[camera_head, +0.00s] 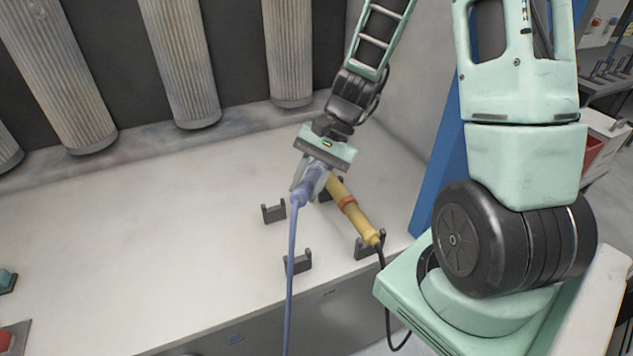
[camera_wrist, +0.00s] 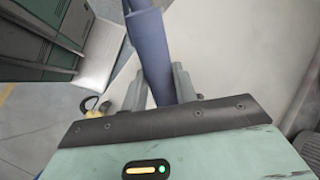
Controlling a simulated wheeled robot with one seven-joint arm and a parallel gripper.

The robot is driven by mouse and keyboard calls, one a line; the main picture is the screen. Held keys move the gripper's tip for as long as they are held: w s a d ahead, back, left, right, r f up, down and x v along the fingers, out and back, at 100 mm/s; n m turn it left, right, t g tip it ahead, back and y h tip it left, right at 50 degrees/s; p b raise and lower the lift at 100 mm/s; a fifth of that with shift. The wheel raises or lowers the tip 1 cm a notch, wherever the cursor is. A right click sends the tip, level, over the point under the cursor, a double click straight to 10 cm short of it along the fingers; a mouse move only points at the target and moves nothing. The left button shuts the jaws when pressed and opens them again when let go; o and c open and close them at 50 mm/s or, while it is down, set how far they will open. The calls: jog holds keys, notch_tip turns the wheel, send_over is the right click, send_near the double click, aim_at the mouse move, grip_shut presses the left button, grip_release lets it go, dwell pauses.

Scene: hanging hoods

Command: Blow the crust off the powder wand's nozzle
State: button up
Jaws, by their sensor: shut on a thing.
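My gripper (camera_head: 309,178) is shut on a blue tool (camera_head: 311,183) with a blue hose, held over the bench. The blue tool also shows between the two fingers in the wrist view (camera_wrist: 152,52). The hose (camera_head: 291,265) hangs down over the bench's front edge. A yellow tool (camera_head: 356,212) with a red band and a black cable lies in the right pair of dark brackets (camera_head: 367,247), just right of my gripper. I cannot tell for sure which tool is the powder wand. No nozzle tip or crust can be made out.
The left pair of brackets, rear (camera_head: 273,212) and front (camera_head: 297,262), is empty. A blue post (camera_head: 436,165) is at the right. The left of the pale bench (camera_head: 130,235) is mostly clear. A red item (camera_head: 6,338) sits at its lower left.

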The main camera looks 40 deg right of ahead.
aim_at(311, 178)
jog(key=shift+w+d+f+b, duration=0.35)
jog(key=shift+w+d+f, duration=0.4)
jog(key=shift+w+d, duration=0.2)
jog(key=shift+w+d+f+b, duration=0.3)
jog(key=shift+w+d+f, duration=0.4)
jog(key=shift+w+d, duration=0.15)
jog(key=shift+s, duration=0.1)
dwell(0.4)
jog(key=s+a+r+p, duration=0.2)
jog(key=s+r+p, duration=0.2)
jog(key=s+r, duration=0.2)
jog(key=shift+s, duration=0.85)
